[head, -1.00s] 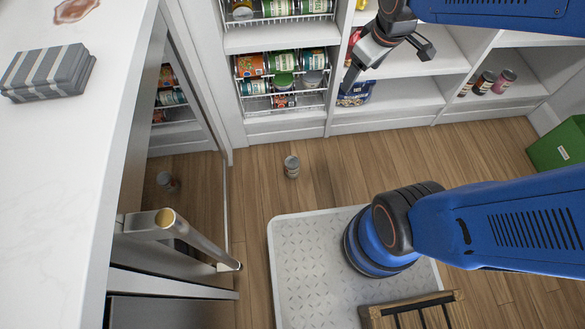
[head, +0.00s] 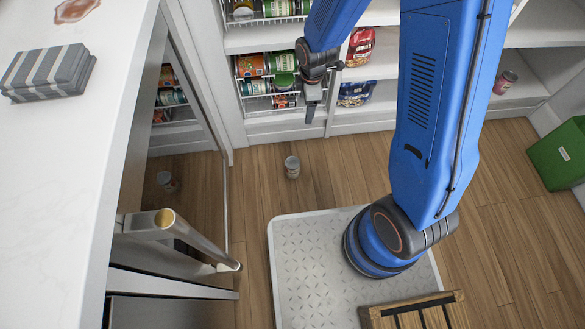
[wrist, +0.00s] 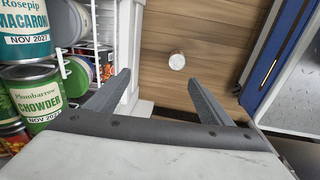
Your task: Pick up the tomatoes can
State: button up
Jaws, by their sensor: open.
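A small can (head: 292,167) stands on the wood floor between the shelf unit and my base, apart from other things. Its label is too small to read, so I cannot tell if it is the tomatoes can. In the wrist view a can (wrist: 177,61) shows on the floor, seen from above, beyond and between the fingers. My gripper (head: 311,112) is in front of the lower can rack, above the floor and beyond the can. In the wrist view my gripper (wrist: 155,85) is open with nothing between its fingers.
A wire rack (head: 283,82) of several cans stands in the shelf, close beside my gripper; a chowder can (wrist: 34,98) is near its left finger. A fridge-like door with a handle (head: 185,238) is at left. A green box (head: 560,154) stands at right. The floor around the can is clear.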

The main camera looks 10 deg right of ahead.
jog(key=a+f+n, duration=0.4)
jog(key=f, duration=0.7)
jog(key=n+g, duration=0.1)
jog(key=n, duration=0.3)
send_near(291, 162)
notch_tip(291, 162, down, 10)
jog(key=shift+w+a, duration=0.15)
jog(key=shift+d+f, duration=0.15)
jog(key=shift+f, duration=1.1)
jog(key=shift+d+f, duration=0.15)
jog(key=shift+f, duration=1.15)
jog(key=c, duration=1.4)
